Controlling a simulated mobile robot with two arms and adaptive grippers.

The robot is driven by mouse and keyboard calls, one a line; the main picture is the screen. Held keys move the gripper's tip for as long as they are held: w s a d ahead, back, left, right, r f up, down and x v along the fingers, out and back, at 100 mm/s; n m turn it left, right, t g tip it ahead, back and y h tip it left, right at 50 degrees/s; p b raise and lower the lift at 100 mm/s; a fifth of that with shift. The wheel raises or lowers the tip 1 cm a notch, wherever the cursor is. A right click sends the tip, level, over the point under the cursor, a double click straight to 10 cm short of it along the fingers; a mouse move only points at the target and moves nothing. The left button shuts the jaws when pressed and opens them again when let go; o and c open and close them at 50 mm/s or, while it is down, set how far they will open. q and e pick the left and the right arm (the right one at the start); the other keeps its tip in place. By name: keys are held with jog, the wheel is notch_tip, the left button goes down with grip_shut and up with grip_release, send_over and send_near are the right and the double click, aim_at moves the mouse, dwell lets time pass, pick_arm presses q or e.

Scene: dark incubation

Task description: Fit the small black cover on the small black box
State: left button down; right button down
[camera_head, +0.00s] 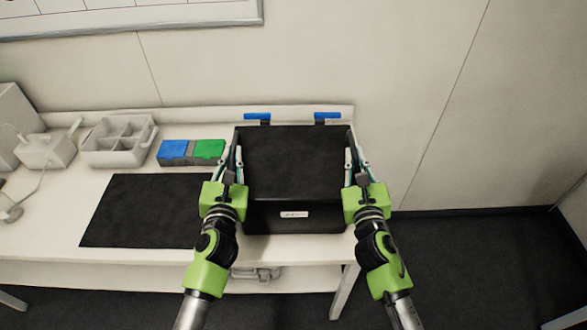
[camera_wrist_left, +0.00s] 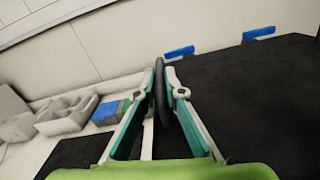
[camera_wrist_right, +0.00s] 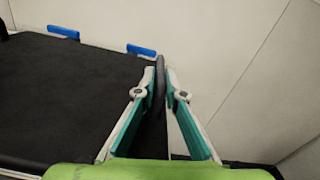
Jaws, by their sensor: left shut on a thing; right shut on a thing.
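The small black cover (camera_head: 295,160) is a flat dark panel over the small black box (camera_head: 265,216), whose front wall carries a white label (camera_head: 294,214). I cannot tell whether the cover is seated or slightly above the rim. My left gripper (camera_head: 231,160) is shut on a dark upright handle at the cover's left edge; the handle (camera_wrist_left: 160,92) shows between its fingers in the left wrist view. My right gripper (camera_head: 357,163) is shut on the matching handle at the right edge, seen in the right wrist view (camera_wrist_right: 160,85). The inside of the box is hidden.
Two blue clips (camera_head: 257,116) (camera_head: 327,116) stand behind the box near the wall. Left of it are blue and green blocks (camera_head: 191,150), a grey compartment tray (camera_head: 118,155) and a black mat (camera_head: 145,212) with clear space. The white table (camera_head: 50,235) ends just right of the box.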

pick_arm(q)
jog(key=shift+f+b, duration=0.5)
jog(key=shift+f, duration=0.15)
pick_arm(e)
jog(key=shift+f, duration=0.7)
pick_arm(q)
jog(key=c, duration=2.1)
grip_release()
jog(key=shift+r, duration=0.15)
pick_arm(e)
jog(key=c, duration=2.1)
grip_release()
jog(key=shift+r, duration=0.15)
jog(key=shift+s, duration=0.1)
pick_arm(q)
jog(key=s, duration=1.2)
pick_arm(e)
jog(key=s, duration=1.2)
jog(key=shift+d, duration=0.2)
pick_arm(q)
jog(key=shift+d, duration=0.15)
